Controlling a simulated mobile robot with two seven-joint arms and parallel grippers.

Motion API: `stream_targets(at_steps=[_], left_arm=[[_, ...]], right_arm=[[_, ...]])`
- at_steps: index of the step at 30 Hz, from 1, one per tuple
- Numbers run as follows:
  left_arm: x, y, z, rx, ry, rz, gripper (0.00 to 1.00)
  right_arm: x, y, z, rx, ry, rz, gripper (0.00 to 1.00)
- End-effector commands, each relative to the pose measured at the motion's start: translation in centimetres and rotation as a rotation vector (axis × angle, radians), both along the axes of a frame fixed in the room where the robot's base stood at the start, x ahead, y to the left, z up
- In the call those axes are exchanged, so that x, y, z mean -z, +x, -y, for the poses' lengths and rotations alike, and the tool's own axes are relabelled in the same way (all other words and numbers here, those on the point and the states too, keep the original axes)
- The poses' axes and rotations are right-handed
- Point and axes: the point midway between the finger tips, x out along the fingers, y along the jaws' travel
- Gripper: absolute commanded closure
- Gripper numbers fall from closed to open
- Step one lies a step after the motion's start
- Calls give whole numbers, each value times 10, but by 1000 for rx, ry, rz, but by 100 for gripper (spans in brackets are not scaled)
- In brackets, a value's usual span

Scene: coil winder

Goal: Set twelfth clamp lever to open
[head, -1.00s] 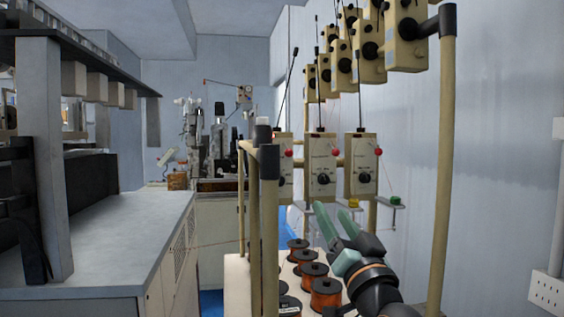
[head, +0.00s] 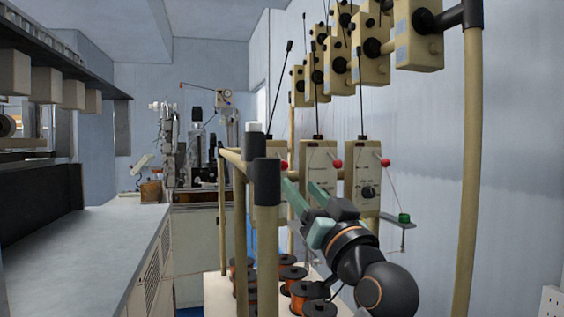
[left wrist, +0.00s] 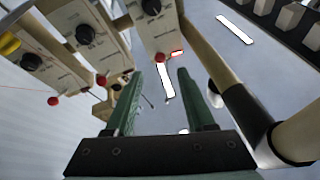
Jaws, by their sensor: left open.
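Cream tension boxes (head: 362,178) with black dials and red-ball levers hang in a row ahead of me. One red ball (head: 385,162) is at the right box and another (head: 337,163) at the middle box. Which lever is the twelfth I cannot tell. My left gripper (head: 302,186) is open and empty, its green fingers in front of the lower boxes in the head view. In the left wrist view the open fingers (left wrist: 158,72) point up toward the boxes, and a red ball (left wrist: 160,58) shows between them, apart from both. My right gripper is not in view.
A tan rail post with a black joint (head: 266,185) stands close left of my gripper. Copper wire spools (head: 300,292) stand below on a white surface. More boxes (head: 418,30) hang above. A grey bench (head: 90,235) lies left; a small shelf (head: 402,220) holds a green piece.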

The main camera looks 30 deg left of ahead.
Motion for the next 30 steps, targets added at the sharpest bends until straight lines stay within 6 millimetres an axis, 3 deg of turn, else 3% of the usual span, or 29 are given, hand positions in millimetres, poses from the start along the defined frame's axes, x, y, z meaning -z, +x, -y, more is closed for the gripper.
stream_targets(at_steps=[6,13,26,30], left_arm=[[-22,23,-37,-5,1,-1,46],[-33,42,-63,-1,2,-1,46],[-35,48,-72,0,1,-1,46],[-35,48,-72,0,1,-1,59]], right_arm=[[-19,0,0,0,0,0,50],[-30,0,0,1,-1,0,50],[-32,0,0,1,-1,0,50],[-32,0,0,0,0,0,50]])
